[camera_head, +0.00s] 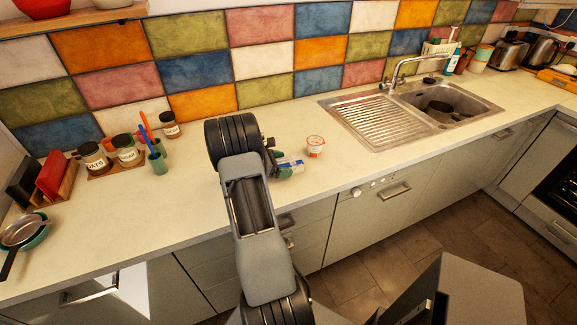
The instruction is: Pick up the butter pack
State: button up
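A small pack with blue and white on it (291,162), which looks like the butter pack, is on the counter near its front edge. My arm reaches over the counter, and my gripper (279,161) is right at the pack's left side. The gripper and my arm hide part of the pack. The fingers are too small and dark to show whether they are open or shut, or whether they touch the pack. A white and red tub (315,146) stands just right of the pack, apart from it.
A sink with a drainboard (375,121) lies to the right. On the left are labelled jars (127,150), a cup with utensils (158,162), a small dark jar (169,125) and pans (22,230). The counter (205,200) left of my arm is clear.

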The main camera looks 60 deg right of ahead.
jog(key=c, duration=0.9)
jog(key=shift+c, duration=0.4)
jog(key=shift+r, duration=0.15)
